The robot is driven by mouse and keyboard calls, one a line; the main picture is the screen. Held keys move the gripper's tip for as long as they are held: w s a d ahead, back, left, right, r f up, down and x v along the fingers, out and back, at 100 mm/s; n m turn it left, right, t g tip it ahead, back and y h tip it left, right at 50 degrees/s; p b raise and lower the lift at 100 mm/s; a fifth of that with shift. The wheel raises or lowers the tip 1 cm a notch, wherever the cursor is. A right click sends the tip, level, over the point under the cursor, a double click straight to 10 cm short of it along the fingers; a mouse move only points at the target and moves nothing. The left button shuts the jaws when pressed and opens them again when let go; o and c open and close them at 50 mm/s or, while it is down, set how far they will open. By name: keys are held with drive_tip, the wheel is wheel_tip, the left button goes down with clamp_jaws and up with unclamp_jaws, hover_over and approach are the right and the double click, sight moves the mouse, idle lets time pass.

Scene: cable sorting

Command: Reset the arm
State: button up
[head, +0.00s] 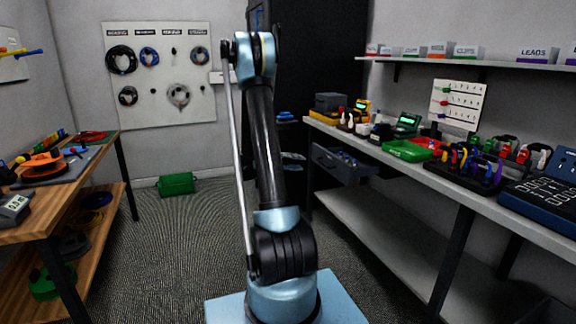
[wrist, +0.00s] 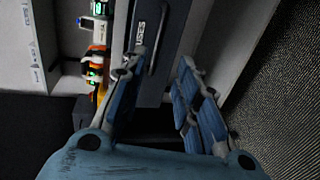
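My arm stands upright in the middle of the head view, with its upper part bent near the top edge. My gripper cannot be made out there. In the wrist view my gripper (wrist: 158,75) is open, its two blue-padded fingers spread apart with nothing visible between them. Beyond the fingers is a grey drawer front (wrist: 150,40) with a label and a long handle. In the head view a grey drawer (head: 345,164) under the right workbench (head: 400,160) stands pulled out, with blue items in it.
A wooden bench (head: 100,150) with tools and cable spools is at the left. A green box (head: 176,184) lies on the floor by the back wall, below a cable pegboard (head: 160,75). A dark cabinet (head: 335,50) stands behind my arm. Bare floor lies left of my base.

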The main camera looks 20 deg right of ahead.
drive_tip(key=s+a+r+t+y, duration=0.15)
drive_tip(key=s+a+y, duration=0.3)
drive_tip(key=s, duration=0.45)
drive_tip(key=s+a+r+y, duration=0.3)
drive_tip(key=s+a, duration=0.2)
drive_tip(key=s, duration=0.3)
drive_tip(key=s+a+f+y, duration=0.3)
drive_tip(key=s+a+y, duration=0.1)
drive_tip(key=s+a, duration=0.4)
drive_tip(key=s+a+f+y, duration=0.4)
drive_tip(key=s+a, duration=0.5)
drive_tip(key=s, duration=0.4)
